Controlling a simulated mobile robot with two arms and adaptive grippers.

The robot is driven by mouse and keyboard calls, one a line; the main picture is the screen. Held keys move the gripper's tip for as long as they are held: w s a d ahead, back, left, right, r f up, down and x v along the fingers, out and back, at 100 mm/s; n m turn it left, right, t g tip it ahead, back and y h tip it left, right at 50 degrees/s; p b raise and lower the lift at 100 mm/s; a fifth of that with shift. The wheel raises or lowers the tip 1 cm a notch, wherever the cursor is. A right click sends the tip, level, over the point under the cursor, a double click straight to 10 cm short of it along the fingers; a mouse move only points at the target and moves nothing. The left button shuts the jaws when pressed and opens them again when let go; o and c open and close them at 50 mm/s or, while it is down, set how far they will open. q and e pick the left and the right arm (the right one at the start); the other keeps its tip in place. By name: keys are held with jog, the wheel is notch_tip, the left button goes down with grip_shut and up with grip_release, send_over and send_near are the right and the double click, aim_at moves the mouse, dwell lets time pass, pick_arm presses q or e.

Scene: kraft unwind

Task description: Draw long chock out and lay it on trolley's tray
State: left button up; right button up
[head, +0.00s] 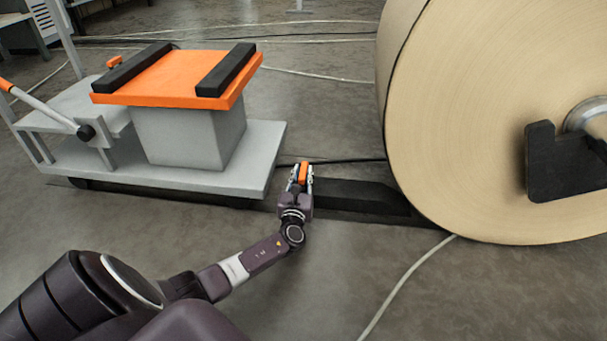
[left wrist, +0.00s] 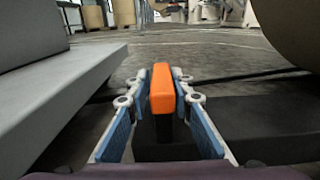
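The long chock (head: 355,195) is a black wedge on the floor, its thin end against the big roll. An orange grip (left wrist: 162,90) stands up at its left end. My left gripper (head: 301,172) is at this grip. In the left wrist view its two blue-padded fingers stand on either side of the grip, seemingly with narrow gaps, so it looks open. The trolley (head: 265,150) stands to the left, with an orange tray (head: 165,75) on a grey block. My right gripper is not in view.
Two black bars (head: 228,70) lie along the tray's sides, with bare orange between them. The large kraft roll (head: 470,110) rises on the right, a black bracket (head: 555,165) at its core. A pale cable (head: 400,285) crosses the floor. The trolley's deck edge is close beside my left gripper.

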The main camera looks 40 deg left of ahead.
pick_arm(q)
jog(key=o, duration=0.3)
jog(key=shift+d, duration=0.1)
jog(key=v, duration=1.2)
jog(key=shift+f, duration=0.1)
